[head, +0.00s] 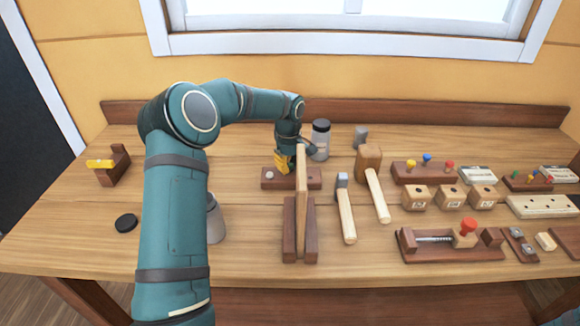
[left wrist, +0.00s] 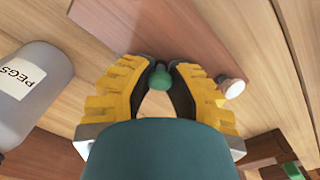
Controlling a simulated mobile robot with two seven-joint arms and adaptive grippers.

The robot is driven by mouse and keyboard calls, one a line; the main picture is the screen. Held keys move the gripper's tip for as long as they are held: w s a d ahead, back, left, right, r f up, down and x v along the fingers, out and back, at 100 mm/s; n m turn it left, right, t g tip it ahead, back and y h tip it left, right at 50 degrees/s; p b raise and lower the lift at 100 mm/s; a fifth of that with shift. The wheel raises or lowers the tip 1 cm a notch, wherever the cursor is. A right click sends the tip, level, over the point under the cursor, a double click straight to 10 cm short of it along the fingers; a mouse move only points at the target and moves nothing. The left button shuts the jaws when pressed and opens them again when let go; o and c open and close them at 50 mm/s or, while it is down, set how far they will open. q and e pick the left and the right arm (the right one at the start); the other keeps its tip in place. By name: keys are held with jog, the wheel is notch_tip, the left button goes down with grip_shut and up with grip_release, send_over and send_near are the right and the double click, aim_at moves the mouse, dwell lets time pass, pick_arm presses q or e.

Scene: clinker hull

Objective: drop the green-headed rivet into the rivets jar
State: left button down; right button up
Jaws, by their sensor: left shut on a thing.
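My left gripper (head: 283,164) has yellow fingers and is beside the upright board, over the brown block. In the left wrist view the gripper (left wrist: 160,76) is shut on the green-headed rivet (left wrist: 161,78), its round green head showing between the fingertips. The rivet cannot be made out in the head view. A grey jar (head: 215,222) stands partly hidden behind my left arm; no label shows, so I cannot tell if it is the rivets jar. Another jar (head: 320,142), dark-topped, stands right of the gripper; the left wrist view shows a jar labelled PEGS (left wrist: 32,85). My right gripper is not in view.
A pale-headed rivet (head: 270,175) sits in the brown block (head: 313,178). The upright board (head: 301,185) stands close right of the gripper. A black lid (head: 126,222) lies at left. A mallet (head: 369,160) and hammer (head: 345,205) lie right. The front left table is clear.

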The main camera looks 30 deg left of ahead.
aim_at(290, 164)
pick_arm(q)
notch_tip(290, 164, up, 10)
jog(key=shift+f+p, duration=0.1)
jog(key=shift+p, duration=1.1)
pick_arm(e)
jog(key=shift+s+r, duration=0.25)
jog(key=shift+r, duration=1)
